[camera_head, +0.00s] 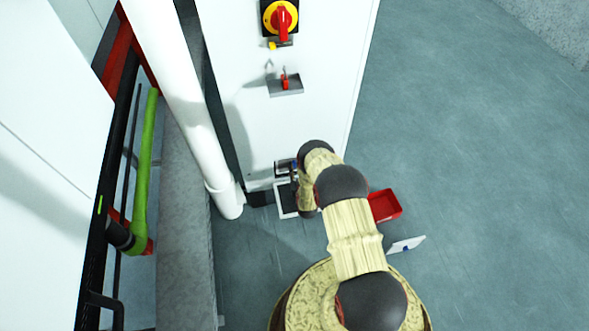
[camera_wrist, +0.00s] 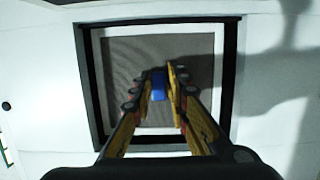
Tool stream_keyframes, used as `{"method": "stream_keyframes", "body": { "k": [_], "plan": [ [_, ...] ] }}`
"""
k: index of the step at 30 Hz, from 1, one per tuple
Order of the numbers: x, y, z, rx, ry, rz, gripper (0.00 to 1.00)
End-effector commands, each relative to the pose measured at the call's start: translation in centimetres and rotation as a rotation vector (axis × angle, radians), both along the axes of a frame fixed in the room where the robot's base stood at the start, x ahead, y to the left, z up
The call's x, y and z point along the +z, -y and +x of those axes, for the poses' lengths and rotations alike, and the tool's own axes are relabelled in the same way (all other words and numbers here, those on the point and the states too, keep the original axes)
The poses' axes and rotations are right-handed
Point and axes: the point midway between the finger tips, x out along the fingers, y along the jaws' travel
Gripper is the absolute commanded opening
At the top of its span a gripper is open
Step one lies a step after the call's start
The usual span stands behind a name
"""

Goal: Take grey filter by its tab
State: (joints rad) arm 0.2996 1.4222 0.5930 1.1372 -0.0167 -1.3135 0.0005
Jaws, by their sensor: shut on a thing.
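The grey filter (camera_wrist: 125,62) has a white border and a blue tab (camera_wrist: 158,92) at its middle. In the wrist view it sits square inside a black frame (camera_wrist: 229,90) on a white wall. My gripper (camera_wrist: 160,76) reaches in from below, with its two fingers on either side of the blue tab, shut on it. In the head view my arm leans toward the low part of the white cabinet and hides most of the filter and my fingers.
A red tray (camera_head: 384,205) lies on the floor right of my arm. A white panel with a blue tab (camera_head: 406,245) lies near it. A white pipe (camera_head: 180,95) and a grey ledge (camera_head: 184,220) stand left of the cabinet (camera_head: 290,125). The floor to the right is clear.

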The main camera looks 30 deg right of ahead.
Motion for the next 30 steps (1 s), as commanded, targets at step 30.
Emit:
{"method": "stream_keyframes", "body": {
  "k": [30],
  "plan": [
    [1.4, -0.8, -2.2, 0.003, 0.029, -0.009, 0.0]
  ]
}}
